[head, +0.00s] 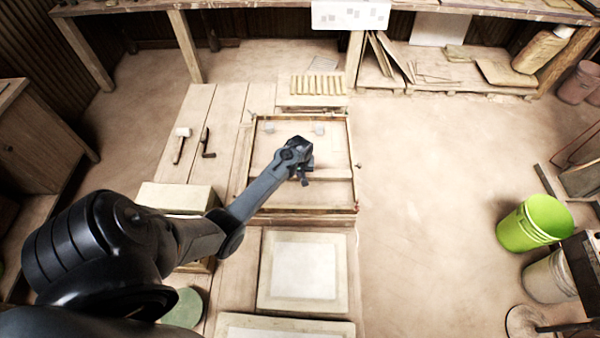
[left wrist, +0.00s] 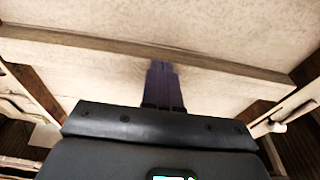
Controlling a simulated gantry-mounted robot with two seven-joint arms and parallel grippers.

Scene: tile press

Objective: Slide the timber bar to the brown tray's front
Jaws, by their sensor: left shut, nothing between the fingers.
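The brown tray (head: 352,150) lies on the workbench in the middle of the head view, with a raised wooden rim and a pale floor. The timber bar (head: 334,175) lies crosswise inside it. My left gripper (head: 304,178) is at the bar's middle and hides part of it. In the left wrist view, the bar (left wrist: 80,62) runs across the picture, slightly tilted. The shut, empty fingers (left wrist: 162,80) overlap its long face; I cannot tell for sure whether they touch it. My right gripper is not in view.
Two small grey lumps (head: 319,129) sit at the tray's far part. A mallet (head: 181,144) and a dark tool (head: 207,144) lie left of it. A rack of sticks (head: 316,85) is beyond, a pale framed slab (head: 303,270) nearer. A green bucket (head: 535,222) stands right.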

